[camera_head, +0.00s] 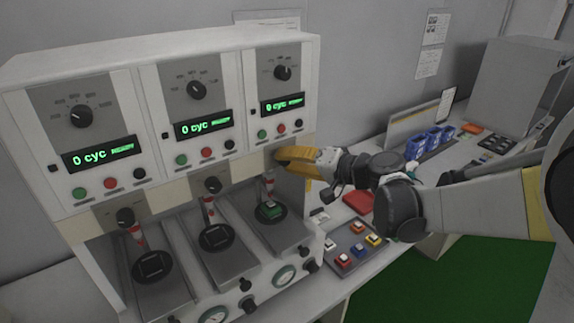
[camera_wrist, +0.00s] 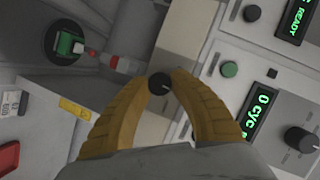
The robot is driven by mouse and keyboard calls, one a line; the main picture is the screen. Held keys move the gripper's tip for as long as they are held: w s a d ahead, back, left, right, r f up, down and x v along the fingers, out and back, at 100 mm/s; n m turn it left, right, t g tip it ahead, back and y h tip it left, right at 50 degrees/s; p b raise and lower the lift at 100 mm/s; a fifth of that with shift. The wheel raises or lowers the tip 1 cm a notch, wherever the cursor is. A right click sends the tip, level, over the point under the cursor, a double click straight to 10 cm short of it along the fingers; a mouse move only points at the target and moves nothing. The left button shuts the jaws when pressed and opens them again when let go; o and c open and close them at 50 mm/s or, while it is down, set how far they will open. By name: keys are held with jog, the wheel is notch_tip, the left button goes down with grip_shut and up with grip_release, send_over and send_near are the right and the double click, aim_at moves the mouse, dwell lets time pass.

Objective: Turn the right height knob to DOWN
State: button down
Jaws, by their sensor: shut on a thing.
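The right height knob (camera_wrist: 159,83) is a small round black knob on the beige strip of the right test station. In the wrist view it sits between the two yellow fingers of my gripper (camera_wrist: 163,80), which are closed on its sides. In the head view my gripper (camera_head: 281,156) reaches in from the right to the front of that station and hides the knob. Its pointer setting and any UP or DOWN label are too small to read. Below it, the red-and-white plunger (camera_wrist: 122,63) stands over a green switch (camera_wrist: 68,44), also visible in the head view (camera_head: 271,210).
The left (camera_head: 125,218) and middle (camera_head: 213,185) height knobs are on the same machine. Its displays read 0 cyc. A tray of coloured switches (camera_head: 341,262) lies right of the machine, below my arm. Blue bins (camera_head: 430,141) stand farther back.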

jog(key=m+y+b, duration=0.2)
jog(key=m, duration=0.1)
jog(key=m+b, duration=0.1)
jog(key=m, duration=0.1)
jog(key=shift+f+y, duration=0.25)
jog(key=shift+y, duration=0.15)
jog(key=m+t+y+b, duration=0.1)
jog(key=m+b, duration=0.2)
jog(key=m, duration=0.1)
jog(key=shift+r+m, duration=0.1)
jog(key=shift+m, duration=0.3)
jog(key=shift+m+t, duration=0.3)
jog(key=shift+r, duration=0.1)
jog(key=c, duration=1.1)
grip_release()
jog(key=shift+a, duration=0.1)
jog(key=v, duration=1.2)
